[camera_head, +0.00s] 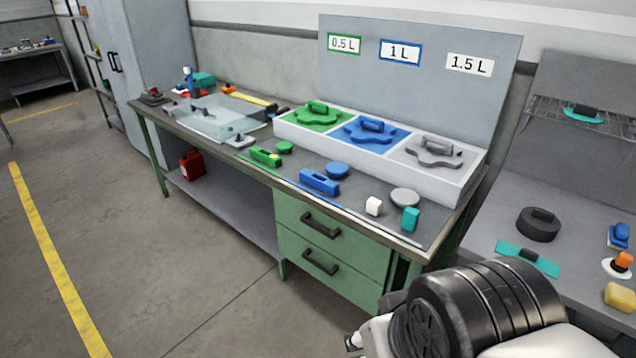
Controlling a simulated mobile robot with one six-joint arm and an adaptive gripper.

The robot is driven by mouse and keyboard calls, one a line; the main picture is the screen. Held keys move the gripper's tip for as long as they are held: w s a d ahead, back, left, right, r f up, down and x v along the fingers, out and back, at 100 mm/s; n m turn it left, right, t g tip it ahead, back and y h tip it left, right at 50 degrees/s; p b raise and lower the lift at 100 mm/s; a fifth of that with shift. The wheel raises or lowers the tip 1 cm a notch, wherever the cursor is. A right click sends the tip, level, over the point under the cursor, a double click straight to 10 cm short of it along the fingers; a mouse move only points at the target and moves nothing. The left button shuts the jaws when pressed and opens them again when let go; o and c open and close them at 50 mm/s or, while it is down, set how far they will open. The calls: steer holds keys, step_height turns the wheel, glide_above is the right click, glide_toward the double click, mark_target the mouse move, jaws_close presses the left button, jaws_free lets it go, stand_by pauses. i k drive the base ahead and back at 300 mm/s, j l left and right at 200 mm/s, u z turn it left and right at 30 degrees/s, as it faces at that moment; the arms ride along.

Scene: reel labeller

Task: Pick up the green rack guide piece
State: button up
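Two sets of green parts could be the green rack guide piece. A flat, lobed green piece with a raised handle (318,115) lies in the left, green-floored section of the white tray at the back of the workbench. A green block with a slot (266,156) lies on the bench in front of the tray, with a small green disc (284,147) behind it. I cannot tell which one the name means. Part of my arm, black and white, fills the lower right. My gripper's fingers do not show.
The white tray (455,181) also holds a blue piece (372,131) and a grey piece (434,152). Open floor lies left.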

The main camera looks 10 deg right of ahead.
mark_target(273, 160)
steer(key=z, duration=1.7)
steer(key=u, duration=1.85)
steer(key=z, duration=0.4)
steer(key=i+j+z, duration=0.25)
steer(key=i+j, duration=0.2)
steer(key=i, duration=0.15)
steer(key=i+j+z, duration=0.3)
steer(key=i+j, duration=0.25)
steer(key=i+j+z, duration=0.25)
steer(key=i+j, duration=0.2)
steer(key=j, duration=0.25)
